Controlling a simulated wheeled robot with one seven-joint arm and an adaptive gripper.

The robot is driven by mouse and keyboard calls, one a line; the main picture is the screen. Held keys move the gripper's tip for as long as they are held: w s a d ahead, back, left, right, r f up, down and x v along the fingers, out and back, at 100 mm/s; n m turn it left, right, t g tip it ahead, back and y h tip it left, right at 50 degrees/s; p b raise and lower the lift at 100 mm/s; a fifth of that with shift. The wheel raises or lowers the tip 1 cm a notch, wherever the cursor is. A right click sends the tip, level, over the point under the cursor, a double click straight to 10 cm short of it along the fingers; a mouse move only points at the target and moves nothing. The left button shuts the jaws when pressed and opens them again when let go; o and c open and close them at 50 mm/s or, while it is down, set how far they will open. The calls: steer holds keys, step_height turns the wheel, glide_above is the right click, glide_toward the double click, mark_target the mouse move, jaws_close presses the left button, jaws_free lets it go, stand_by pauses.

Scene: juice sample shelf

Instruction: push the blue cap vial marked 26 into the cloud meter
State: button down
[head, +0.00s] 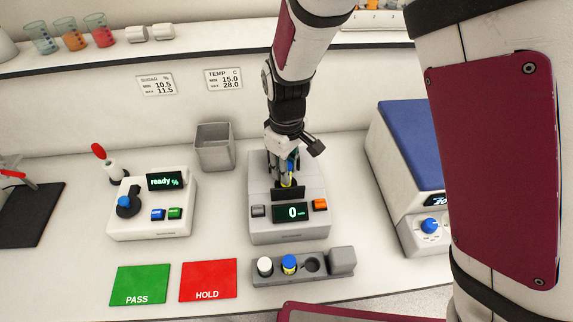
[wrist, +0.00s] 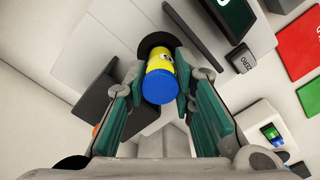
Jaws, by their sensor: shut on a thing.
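The cloud meter (head: 262,226) is the grey box in the middle of the bench; its display reads 0. My gripper (head: 287,172) is over its top, pointing down. In the wrist view my gripper (wrist: 161,78) is shut on a vial (wrist: 158,85) with a blue cap and yellow label. The vial's lower end is at a dark round opening (wrist: 155,42) in the meter's top. How deep it sits cannot be told. The number on its label is not readable.
A rack (head: 262,279) in front holds a white cap vial (head: 265,266) and another blue cap vial (head: 289,264), beside an empty hole. Green PASS (head: 141,284) and red HOLD (head: 208,280) mats lie left of it. A grey bin (head: 215,147) stands behind the meter's left side.

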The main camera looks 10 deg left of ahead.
steer(key=shift+f+b, duration=0.45)
steer(key=shift+f, duration=1.55)
stand_by(0.7)
steer(key=shift+s+f, duration=0.1)
steer(key=shift+f, duration=0.05)
stand_by(0.4)
steer(key=c, duration=1.3)
jaws_free()
steer(key=shift+s, duration=0.1)
